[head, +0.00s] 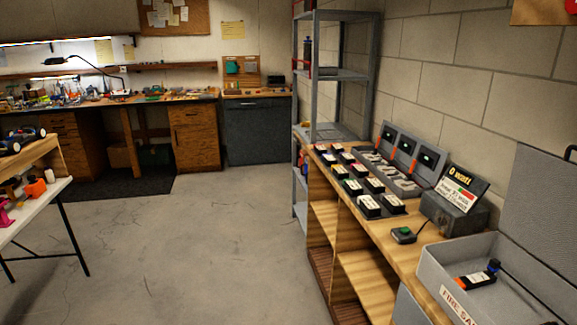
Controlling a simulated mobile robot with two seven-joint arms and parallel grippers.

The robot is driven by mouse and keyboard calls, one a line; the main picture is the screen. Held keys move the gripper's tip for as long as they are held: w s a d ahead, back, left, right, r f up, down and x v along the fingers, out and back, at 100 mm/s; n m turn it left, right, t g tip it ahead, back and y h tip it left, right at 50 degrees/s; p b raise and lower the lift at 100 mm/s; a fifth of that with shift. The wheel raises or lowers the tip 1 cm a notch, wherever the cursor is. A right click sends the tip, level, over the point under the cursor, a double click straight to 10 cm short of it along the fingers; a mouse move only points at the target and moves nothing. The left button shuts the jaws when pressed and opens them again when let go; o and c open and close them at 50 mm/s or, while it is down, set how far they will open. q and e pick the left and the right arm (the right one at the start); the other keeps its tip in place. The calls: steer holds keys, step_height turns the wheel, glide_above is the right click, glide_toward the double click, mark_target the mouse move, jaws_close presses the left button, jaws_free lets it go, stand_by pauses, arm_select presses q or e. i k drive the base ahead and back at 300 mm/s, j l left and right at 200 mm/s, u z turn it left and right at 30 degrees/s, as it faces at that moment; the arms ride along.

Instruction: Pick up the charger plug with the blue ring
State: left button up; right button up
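A small dark piece with a blue part (493,266), which looks like the plug with the blue ring, is at the right in the head view. It is inside the open grey box marked "FIRE SA..." (430,270), at the end of a black battery (476,281) with an orange end. Whether it touches the battery is too small to tell. A dark cable seems to run from it toward the lower right. Neither of my grippers is in view.
The box stands on a wooden shelf bench (372,236) along the right wall. Several batteries (369,206), a charger rack (408,150), a grey "0 watt" unit (455,211) and a small black device (404,235) stand behind it. The concrete floor (200,250) is clear.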

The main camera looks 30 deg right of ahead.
mark_target(494, 264)
steer(key=i, duration=0.9)
steer(key=i+z, duration=0.1)
steer(key=i, duration=0.8)
steer(key=i+j, duration=0.2)
steer(key=i, duration=0.7)
steer(key=i+z, duration=0.1)
steer(key=z, duration=2.85)
